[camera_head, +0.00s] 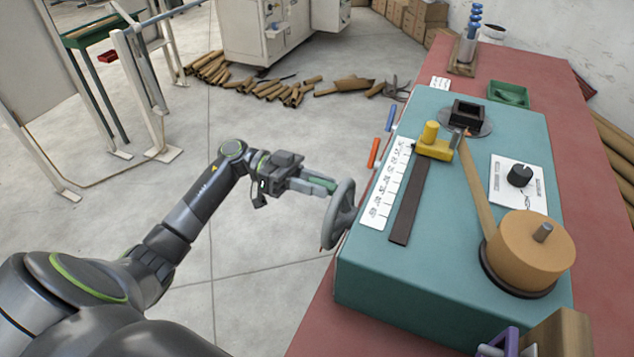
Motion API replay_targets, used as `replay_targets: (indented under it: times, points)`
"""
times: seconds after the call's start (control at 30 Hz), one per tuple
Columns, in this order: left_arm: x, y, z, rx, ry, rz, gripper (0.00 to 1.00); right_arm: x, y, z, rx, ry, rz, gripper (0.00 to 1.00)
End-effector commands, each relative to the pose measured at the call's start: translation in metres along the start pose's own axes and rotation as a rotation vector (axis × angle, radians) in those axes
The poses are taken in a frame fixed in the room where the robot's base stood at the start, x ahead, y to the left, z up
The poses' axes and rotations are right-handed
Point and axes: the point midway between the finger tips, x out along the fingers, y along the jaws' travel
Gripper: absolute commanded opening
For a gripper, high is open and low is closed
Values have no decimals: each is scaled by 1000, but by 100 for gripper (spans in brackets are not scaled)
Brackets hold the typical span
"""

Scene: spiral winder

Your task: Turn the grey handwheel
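The grey handwheel (341,216) is mounted on the left side of the teal winder housing (440,271). It is seen nearly edge-on, with a small orange-brown mark low on its rim. My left gripper (332,187) reaches in from the left, with its fingertips by the upper left of the wheel rim. I cannot tell whether they touch the rim. A green pad shows along the fingers, but the gap between them is too small to make out. My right gripper is not in view.
The winder stands on a red bench (528,69). On its top are a tan paper roll (527,252), a yellow slider block (435,148) and a black dial (520,175). Orange (373,153) and blue (391,117) handles stick out beyond the wheel. The floor left of the wheel is clear.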

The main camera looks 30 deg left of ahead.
Motion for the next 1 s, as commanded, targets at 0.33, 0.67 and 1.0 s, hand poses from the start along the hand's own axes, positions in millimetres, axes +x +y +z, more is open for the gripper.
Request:
replay_targets:
  times: [0.33,0.67,1.0]
  points:
    - [0,0,0,1,0,0,44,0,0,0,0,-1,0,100]
    - [-34,-1,3,-1,-4,-4,44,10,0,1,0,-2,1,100]
    - [-118,-2,3,-1,-2,-5,44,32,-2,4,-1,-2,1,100]
